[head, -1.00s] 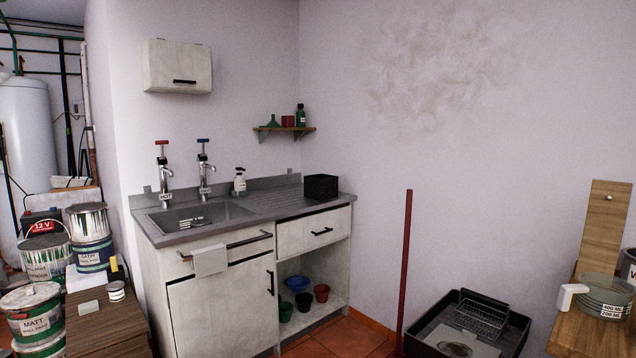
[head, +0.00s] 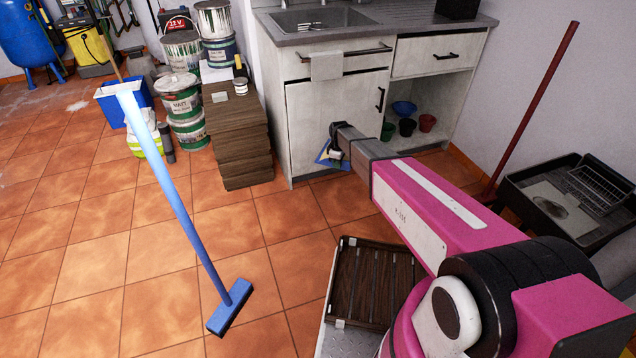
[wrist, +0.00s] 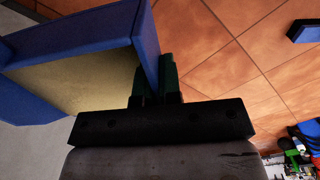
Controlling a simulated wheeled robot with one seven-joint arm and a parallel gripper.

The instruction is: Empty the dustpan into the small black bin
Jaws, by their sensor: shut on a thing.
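The dustpan (wrist: 70,45) is blue and fills the upper left of the wrist view, with a flat beige area inside its walls. I cannot tell whether the beige is its floor or a load. My gripper (wrist: 155,80) is shut on its blue wall with green fingers. In the head view my gripper (head: 336,148) is in front of the sink cabinet, and only a small blue piece of the dustpan (head: 327,157) shows past my arm. A small black box (head: 458,8), possibly the bin, stands on the counter, cut by the top edge.
A blue push broom (head: 230,306) stands upright on the tiled floor at centre left. Brown stacked boards (head: 238,135) and paint tins (head: 180,95) stand left of the cabinet (head: 335,115). A black tray (head: 540,170) and a red pole (head: 535,110) are at right.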

